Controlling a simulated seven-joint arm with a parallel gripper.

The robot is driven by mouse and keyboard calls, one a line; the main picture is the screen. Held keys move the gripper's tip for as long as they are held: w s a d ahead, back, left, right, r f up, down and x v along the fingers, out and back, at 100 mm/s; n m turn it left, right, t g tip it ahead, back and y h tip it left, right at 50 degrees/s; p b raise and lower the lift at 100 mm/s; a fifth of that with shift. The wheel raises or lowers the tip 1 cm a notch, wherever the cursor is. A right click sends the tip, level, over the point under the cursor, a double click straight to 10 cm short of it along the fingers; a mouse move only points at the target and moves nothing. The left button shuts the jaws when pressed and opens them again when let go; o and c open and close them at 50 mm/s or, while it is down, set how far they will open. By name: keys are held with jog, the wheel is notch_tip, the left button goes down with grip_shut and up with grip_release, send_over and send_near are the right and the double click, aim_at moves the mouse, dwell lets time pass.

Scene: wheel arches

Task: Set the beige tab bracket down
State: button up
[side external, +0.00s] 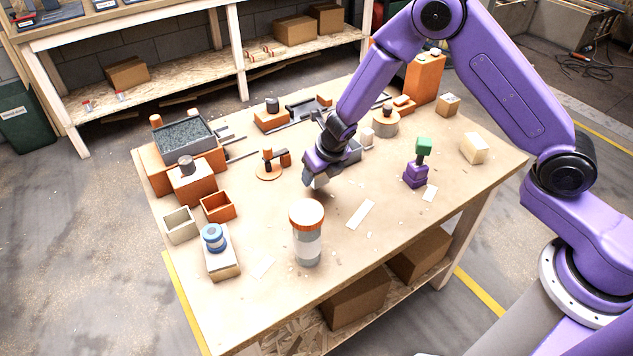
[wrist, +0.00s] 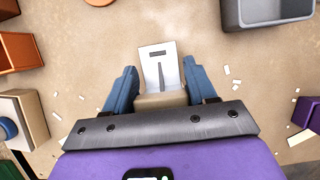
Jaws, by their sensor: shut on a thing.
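The beige tab bracket (wrist: 158,65) shows in the wrist view as a pale upright-looking plate with a dark slot and a thicker beige base. My gripper (wrist: 161,88) is shut on it, with a blue finger on each side of the base. In the side external view my gripper (side external: 317,182) points down low over the middle of the table, and only a small pale part shows at its tip. I cannot tell whether the bracket touches the table.
The wooden table (side external: 330,260) has bare room around my gripper. A jar with an orange lid (side external: 307,235) stands in front. Small orange (side external: 217,206) and beige (side external: 181,226) boxes sit left.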

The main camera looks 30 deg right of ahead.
aim_at(316, 182)
jog(key=shift+x, duration=1.45)
jog(key=shift+s+a+f, duration=0.1)
jog(key=shift+s+f, duration=0.15)
jog(key=shift+f, duration=0.3)
jog(key=shift+f, duration=0.15)
jog(key=o, duration=1.1)
jog(key=v, duration=1.2)
